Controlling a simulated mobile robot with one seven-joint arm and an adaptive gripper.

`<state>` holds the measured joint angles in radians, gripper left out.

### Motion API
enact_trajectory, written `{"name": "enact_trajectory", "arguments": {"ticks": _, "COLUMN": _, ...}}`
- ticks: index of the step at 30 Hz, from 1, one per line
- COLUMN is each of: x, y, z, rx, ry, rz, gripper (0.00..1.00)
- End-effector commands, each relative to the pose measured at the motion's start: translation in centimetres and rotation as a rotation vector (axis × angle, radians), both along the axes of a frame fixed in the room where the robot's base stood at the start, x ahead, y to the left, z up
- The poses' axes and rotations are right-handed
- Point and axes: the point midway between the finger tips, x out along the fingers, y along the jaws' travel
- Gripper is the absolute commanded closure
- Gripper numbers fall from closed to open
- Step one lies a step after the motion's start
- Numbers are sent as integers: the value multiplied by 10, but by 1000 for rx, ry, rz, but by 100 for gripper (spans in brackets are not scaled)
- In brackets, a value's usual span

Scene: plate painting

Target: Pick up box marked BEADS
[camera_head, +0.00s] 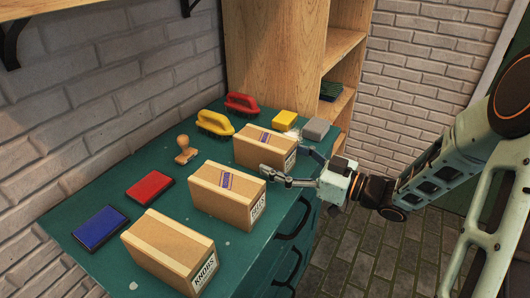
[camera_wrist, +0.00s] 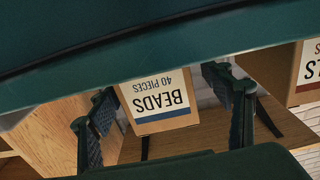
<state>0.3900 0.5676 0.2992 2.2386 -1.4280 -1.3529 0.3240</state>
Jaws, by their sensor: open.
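The box marked BEADS (camera_wrist: 158,100) is a cardboard box with a white label, upside down in the wrist view. In the head view it is the farthest of three boxes (camera_head: 264,147), lying on the green top. My gripper (camera_head: 288,164) is open at its label end, and one finger shows on each side of that end. In the wrist view the label sits between the two spread fingers (camera_wrist: 163,88). I cannot tell whether either finger touches the box.
A second box (camera_head: 226,190) stands close beside it, and a box marked KNOBS (camera_head: 170,250) stands nearer. Yellow (camera_head: 215,122) and red (camera_head: 241,103) brushes, a yellow block (camera_head: 284,117) and a grey block (camera_head: 316,129) lie behind. The green cabinet top (camera_head: 110,222) ends at the right.

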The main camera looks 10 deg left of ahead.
Motion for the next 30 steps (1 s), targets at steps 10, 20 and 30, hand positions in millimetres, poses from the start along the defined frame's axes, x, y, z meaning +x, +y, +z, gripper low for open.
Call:
{"name": "enact_trajectory", "arguments": {"ticks": 10, "x": 16, "y": 38, "z": 0, "rx": 0, "ry": -1, "rz": 1, "gripper": 28}}
{"name": "enact_trajectory", "arguments": {"ticks": 20, "x": 17, "y": 38, "z": 0, "rx": 0, "ry": 0, "rz": 0, "gripper": 41}}
{"name": "enact_trajectory", "arguments": {"ticks": 30, "x": 17, "y": 38, "z": 0, "rx": 0, "ry": -1, "rz": 0, "gripper": 78}}
